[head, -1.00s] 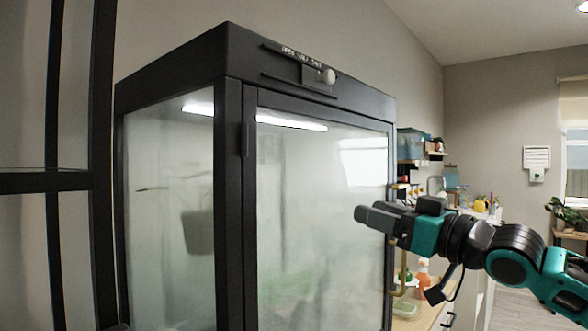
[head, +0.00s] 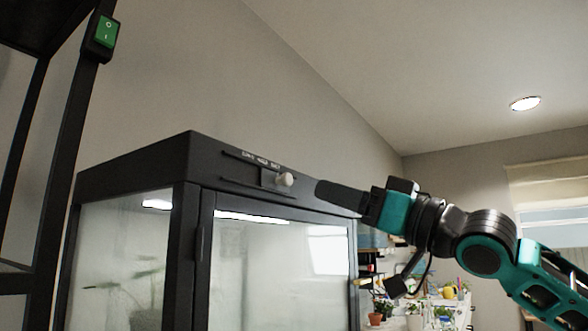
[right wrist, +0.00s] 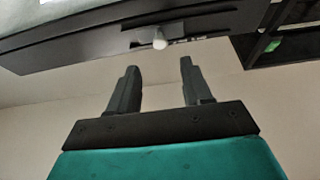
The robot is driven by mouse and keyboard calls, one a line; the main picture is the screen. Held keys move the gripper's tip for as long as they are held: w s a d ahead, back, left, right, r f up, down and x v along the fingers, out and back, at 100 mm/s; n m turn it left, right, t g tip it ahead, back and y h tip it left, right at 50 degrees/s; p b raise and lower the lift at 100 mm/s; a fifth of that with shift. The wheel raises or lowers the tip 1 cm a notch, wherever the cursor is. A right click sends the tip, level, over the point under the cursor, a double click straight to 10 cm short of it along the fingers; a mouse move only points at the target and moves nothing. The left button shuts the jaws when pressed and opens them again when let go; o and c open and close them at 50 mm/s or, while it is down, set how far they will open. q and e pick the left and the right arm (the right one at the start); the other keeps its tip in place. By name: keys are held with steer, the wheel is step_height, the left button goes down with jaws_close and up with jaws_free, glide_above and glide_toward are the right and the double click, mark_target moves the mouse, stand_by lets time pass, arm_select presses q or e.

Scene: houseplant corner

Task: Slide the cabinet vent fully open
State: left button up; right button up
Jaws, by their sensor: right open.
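The black cabinet (head: 140,178) has a vent slider plate (head: 267,178) on its top front band, with a round white knob (head: 284,179). The knob sits toward the right end of the slot, below the right end of the small white lettering. My right gripper (head: 318,191) is just right of the knob, about level with it and apart from it. In the right wrist view the open, empty fingers (right wrist: 159,68) point toward the knob (right wrist: 160,40), which lies beyond the tips and between their lines. My left gripper is not in view.
A black frame (head: 70,140) with a green switch (head: 102,33) stands at the left. Potted plants (head: 376,314) and shelf items are behind my right arm. The space in front of the vent band is free except for my gripper.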

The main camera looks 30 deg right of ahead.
mark_target(290, 179)
steer(key=p+x, duration=0.3)
steer(key=x, duration=0.4)
steer(key=shift+w+a+r+p, duration=0.2)
steer(key=shift+w+r+p, duration=0.1)
steer(key=shift+p, duration=0.1)
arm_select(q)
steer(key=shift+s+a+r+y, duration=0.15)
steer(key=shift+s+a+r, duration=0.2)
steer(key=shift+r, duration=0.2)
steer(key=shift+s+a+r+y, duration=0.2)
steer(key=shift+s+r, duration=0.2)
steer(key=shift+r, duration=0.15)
arm_select(e)
steer(key=shift+w+a+r, duration=0.1)
steer(key=shift+w+a, duration=0.15)
steer(key=shift+w, duration=0.35)
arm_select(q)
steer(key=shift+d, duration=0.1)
arm_select(e)
steer(key=c, duration=0.6)
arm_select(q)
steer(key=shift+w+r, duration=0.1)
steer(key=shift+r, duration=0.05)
arm_select(e)
jaws_close()
